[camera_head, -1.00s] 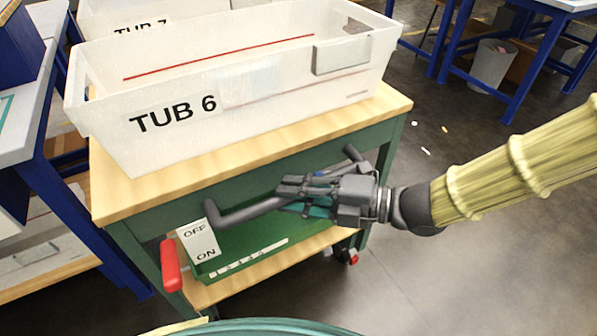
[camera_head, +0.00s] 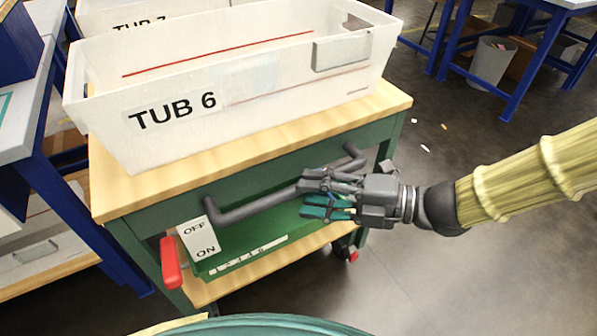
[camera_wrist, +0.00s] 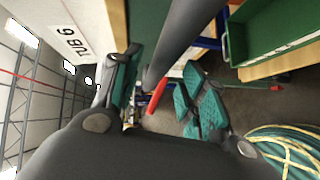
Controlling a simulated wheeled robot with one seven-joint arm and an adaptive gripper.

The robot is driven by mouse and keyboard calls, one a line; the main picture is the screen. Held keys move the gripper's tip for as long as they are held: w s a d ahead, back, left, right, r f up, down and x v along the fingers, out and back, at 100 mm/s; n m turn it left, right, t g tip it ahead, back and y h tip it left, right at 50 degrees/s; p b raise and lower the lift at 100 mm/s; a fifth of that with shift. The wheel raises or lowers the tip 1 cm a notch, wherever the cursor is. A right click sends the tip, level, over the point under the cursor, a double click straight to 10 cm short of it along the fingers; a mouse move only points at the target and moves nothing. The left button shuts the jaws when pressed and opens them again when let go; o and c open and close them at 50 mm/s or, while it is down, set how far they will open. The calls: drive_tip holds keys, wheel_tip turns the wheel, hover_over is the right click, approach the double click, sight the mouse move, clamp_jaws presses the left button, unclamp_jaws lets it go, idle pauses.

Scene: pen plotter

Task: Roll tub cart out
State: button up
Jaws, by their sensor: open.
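The tub cart has a wooden top (camera_head: 300,135), a green frame and a dark grey push handle (camera_head: 250,209) across its near side. A white bin marked TUB 6 (camera_head: 245,95) sits on the top. A red lever (camera_head: 171,263) hangs at the near left beside an OFF/ON plate (camera_head: 199,239). My gripper (camera_head: 318,196) is open at the right part of the handle. In the wrist view the handle bar (camera_wrist: 184,35) runs between the spread teal-padded fingers (camera_wrist: 165,92). I cannot tell whether they touch it.
Blue-legged benches stand close at the left (camera_head: 75,215) and at the back right (camera_head: 535,75), with a grey bin (camera_head: 490,62) under the latter. Another bin marked TUB 7 (camera_head: 150,20) stands behind. The floor at the right (camera_head: 470,270) is clear except for small scraps.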

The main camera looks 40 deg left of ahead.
drive_tip(key=v, duration=0.8)
drive_tip(key=shift+f, duration=0.15)
drive_tip(key=w+d+f+m+t+h, duration=0.1)
drive_tip(key=w+d+f+m+t, duration=0.15)
drive_tip(key=f+m, duration=0.4)
drive_tip(key=w+d+f+m+t, duration=0.2)
drive_tip(key=f+m+t, duration=0.1)
drive_tip(key=f+m, duration=0.35)
drive_tip(key=w+d+f+m+t+h, duration=0.1)
drive_tip(key=w+d+f+m+t, duration=0.15)
drive_tip(key=f+m, duration=0.35)
drive_tip(key=s+d+f+m+t+h, duration=0.1)
drive_tip(key=s+d+f+m+h, duration=0.15)
drive_tip(key=d+f+m, duration=0.4)
drive_tip(key=s+d+f+m+h, duration=0.1)
drive_tip(key=d+f+m+h, duration=0.2)
drive_tip(key=f, duration=0.6)
drive_tip(key=s+d+f+m+g+h, duration=0.1)
drive_tip(key=s+d+f+m+h, duration=0.3)
drive_tip(key=d, duration=0.3)
drive_tip(key=s+d+f+m+g+h, duration=0.1)
drive_tip(key=s+d+f+m, duration=0.25)
drive_tip(key=s+d, duration=0.35)
drive_tip(key=s+d+f+m+g+h, duration=0.1)
drive_tip(key=s+d+f+m+h, duration=0.25)
drive_tip(key=d, duration=0.45)
wheel_tip(320, 180, up, 29)
drive_tip(key=y+p, duration=0.1)
drive_tip(key=p, duration=2.9)
drive_tip(key=shift+s, duration=0.25)
